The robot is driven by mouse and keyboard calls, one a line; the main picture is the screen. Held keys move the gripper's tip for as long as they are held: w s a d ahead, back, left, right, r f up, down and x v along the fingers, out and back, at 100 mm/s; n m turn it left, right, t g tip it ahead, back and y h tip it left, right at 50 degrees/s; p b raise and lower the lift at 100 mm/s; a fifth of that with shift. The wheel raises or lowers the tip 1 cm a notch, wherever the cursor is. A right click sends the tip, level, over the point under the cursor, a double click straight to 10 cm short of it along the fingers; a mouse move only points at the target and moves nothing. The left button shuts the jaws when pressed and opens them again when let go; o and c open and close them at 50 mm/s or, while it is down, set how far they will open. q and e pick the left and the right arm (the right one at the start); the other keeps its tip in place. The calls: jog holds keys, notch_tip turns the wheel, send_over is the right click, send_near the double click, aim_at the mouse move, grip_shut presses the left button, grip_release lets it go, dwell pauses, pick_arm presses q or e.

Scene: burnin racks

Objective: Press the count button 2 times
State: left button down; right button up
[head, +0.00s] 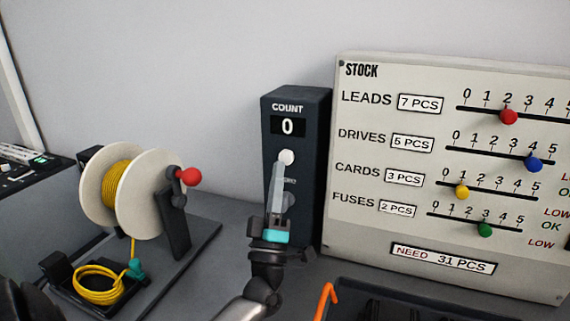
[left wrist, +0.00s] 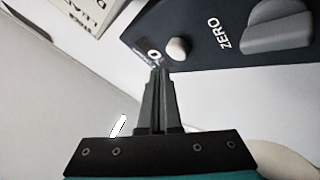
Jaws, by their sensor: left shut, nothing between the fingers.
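The dark count box (head: 321,150) stands against the wall and its display (head: 288,126) reads 0. Its round white button (head: 286,157) is below the display and also shows in the left wrist view (left wrist: 177,48). My left gripper (head: 281,168) is shut and empty, with its fingertips pointing up just below the button in the head view. In the left wrist view the fingertips (left wrist: 158,72) appear close beside the button; I cannot tell whether they touch it. A grey knob (left wrist: 278,27) sits beside the ZERO label, partly hidden by my gripper in the head view. My right gripper is not visible.
A stock board (head: 444,237) with coloured sliders stands right of the box. A cable reel (head: 150,180) with a red crank knob (head: 188,177) stands to the left. A dark tray (head: 400,290) and an orange hook-shaped thing (head: 325,298) are at front right.

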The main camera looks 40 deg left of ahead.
aim_at(285, 153)
pick_arm(q)
jog(key=shift+w+a, duration=0.2)
jog(key=shift+w, duration=0.4)
dwell(1.6)
jog(key=shift+w+a, duration=0.15)
jog(key=shift+w, duration=0.25)
jog(key=shift+w+a+b, duration=0.15)
jog(key=shift+w+b, duration=0.2)
jog(key=shift+w, duration=0.1)
dwell(0.6)
jog(key=shift+s, duration=0.15)
jog(key=shift+s+d+p, duration=0.3)
jog(key=shift+s+p, duration=0.15)
jog(key=shift+s, duration=0.3)
jog(key=shift+s+d+p, duration=0.25)
jog(key=shift+s+p, duration=0.1)
jog(key=shift+s, duration=0.45)
jog(key=shift+s+d+p, duration=0.25)
jog(key=shift+s+p, duration=0.1)
jog(key=shift+s, duration=0.4)
jog(key=shift+s+d+p, duration=0.25)
jog(key=shift+s+p, duration=0.1)
jog(key=shift+s, duration=0.45)
